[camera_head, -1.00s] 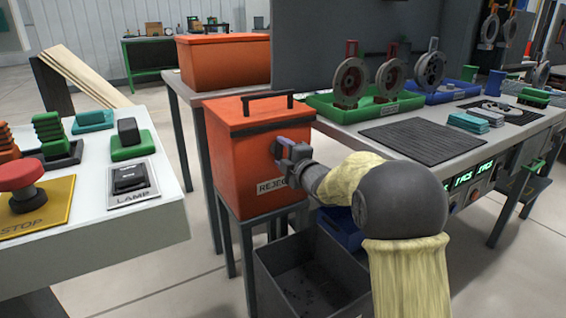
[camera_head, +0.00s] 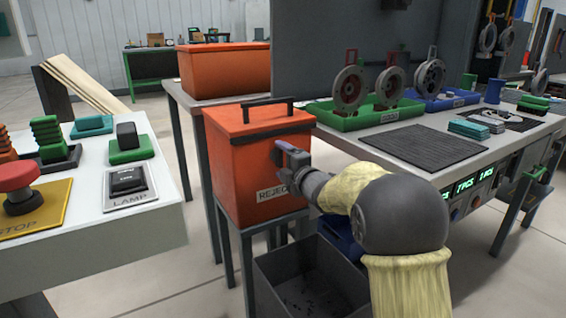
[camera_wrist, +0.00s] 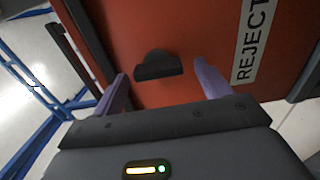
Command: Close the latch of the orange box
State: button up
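The orange box (camera_head: 240,165) stands on a dark stand, its lid (camera_head: 255,121) down and topped by a dark handle. In the wrist view its orange front (camera_wrist: 170,30) fills the middle, with a dark, rounded latch-like tab (camera_wrist: 158,66) on it. My gripper (camera_head: 281,152) is close to the box front, above the REJECT label. In the wrist view my gripper (camera_wrist: 163,82) is open, its two purple fingers apart on either side of the tab. Nothing is between them in grip. The head view hides the tab behind my gripper.
A grey bin (camera_head: 310,280) stands open below the box. A workbench with a ribbed dark mat (camera_head: 410,146) and a green tray (camera_head: 365,117) is at the right. A white control table (camera_head: 120,240) is at the left. Another orange box (camera_head: 225,71) stands behind.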

jog(key=shift+s+d+r, duration=0.1)
jog(key=shift+s+d, duration=0.2)
jog(key=shift+s, duration=0.05)
jog(key=p+v, duration=0.4)
jog(key=v, duration=1.2)
jog(key=shift+s+d, duration=0.15)
jog(key=shift+s, duration=0.1)
